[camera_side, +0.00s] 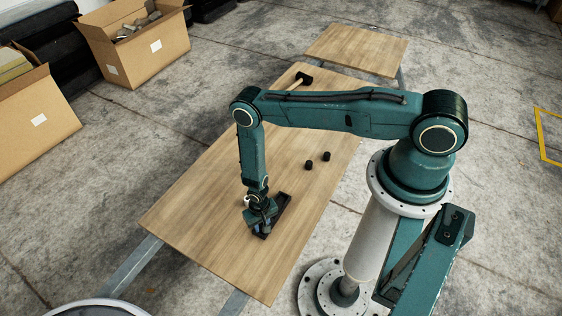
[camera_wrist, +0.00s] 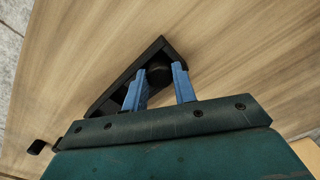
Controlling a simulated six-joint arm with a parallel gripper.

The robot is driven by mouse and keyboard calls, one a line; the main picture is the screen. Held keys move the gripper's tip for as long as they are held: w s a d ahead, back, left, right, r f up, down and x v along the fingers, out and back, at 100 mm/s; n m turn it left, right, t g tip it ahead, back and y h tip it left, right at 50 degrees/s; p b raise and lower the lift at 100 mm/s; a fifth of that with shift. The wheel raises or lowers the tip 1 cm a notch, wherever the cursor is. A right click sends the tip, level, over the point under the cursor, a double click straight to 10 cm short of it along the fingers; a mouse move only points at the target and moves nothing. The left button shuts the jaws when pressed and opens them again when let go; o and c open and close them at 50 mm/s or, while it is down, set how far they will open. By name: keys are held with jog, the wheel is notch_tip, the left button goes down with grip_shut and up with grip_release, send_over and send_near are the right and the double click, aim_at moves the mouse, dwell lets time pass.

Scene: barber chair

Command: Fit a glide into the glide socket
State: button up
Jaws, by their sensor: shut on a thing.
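My gripper (camera_side: 262,224) is low over the table, at a long dark open-topped holder (camera_side: 284,208). In the wrist view its two blue fingers (camera_wrist: 159,86) are shut on a round black glide (camera_wrist: 158,73). The glide is at one end of the holder (camera_wrist: 122,83), inside its outline; whether it rests on the holder's floor cannot be told. Two more black glides, a nearer one (camera_side: 308,165) and a farther one (camera_side: 326,156), stand loose on the table. I cannot make out the glide socket clearly.
The wooden table (camera_side: 200,205) is mostly bare around the holder. A mallet (camera_side: 303,79) lies at its far end. A small black piece (camera_wrist: 36,146) shows at the wrist view's lower left. A second wooden table (camera_side: 357,48) and cardboard boxes (camera_side: 140,60) stand beyond.

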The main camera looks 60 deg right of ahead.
dwell(0.3)
jog(key=o, duration=0.9)
jog(key=shift+f, duration=0.1)
jog(key=shift+o, duration=0.2)
notch_tip(320, 180, up, 12)
dwell(0.3)
jog(key=shift+r, duration=0.2)
dwell(0.3)
